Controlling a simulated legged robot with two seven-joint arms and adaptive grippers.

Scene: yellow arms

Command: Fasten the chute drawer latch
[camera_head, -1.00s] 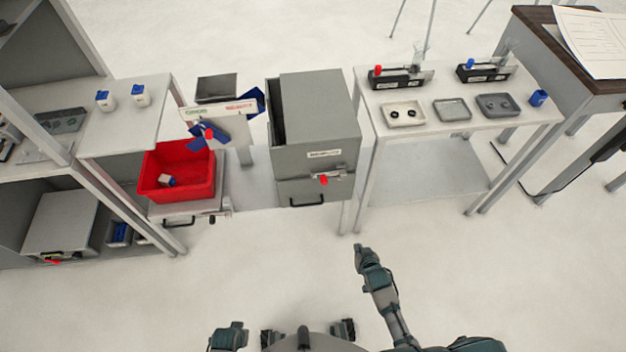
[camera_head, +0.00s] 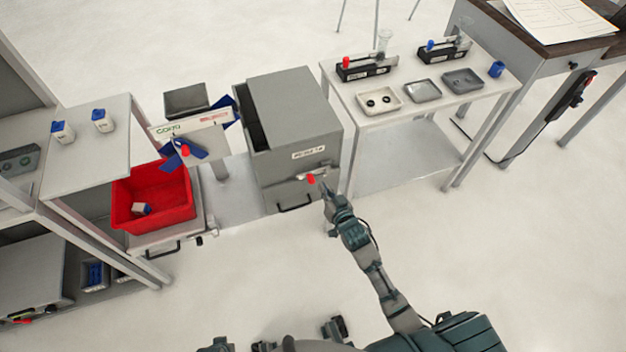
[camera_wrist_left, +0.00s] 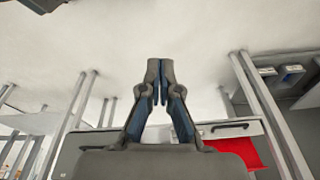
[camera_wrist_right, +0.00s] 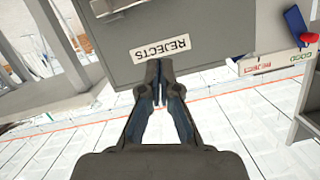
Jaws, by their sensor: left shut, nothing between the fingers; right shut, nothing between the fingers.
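The grey chute cabinet (camera_head: 293,140) stands at the middle of the head view, its top open at the left. Its front has a pale label and a metal latch with a red tip (camera_head: 311,179), above a dark drawer handle (camera_head: 295,207). I cannot tell the latch's exact position. My right gripper (camera_head: 325,187) is shut and empty, just right of the red tip; contact is unclear. In the right wrist view, the right gripper (camera_wrist_right: 158,80) is by the upside-down REJECTS label (camera_wrist_right: 160,48). My left gripper (camera_wrist_left: 161,75) is shut and empty, low and away from the cabinet.
A red bin (camera_head: 153,205) stands left of the cabinet, below a sign with a blue paddle wheel (camera_head: 183,151). A white table (camera_head: 400,125) with trays and racks is at the right. The floor in front is clear.

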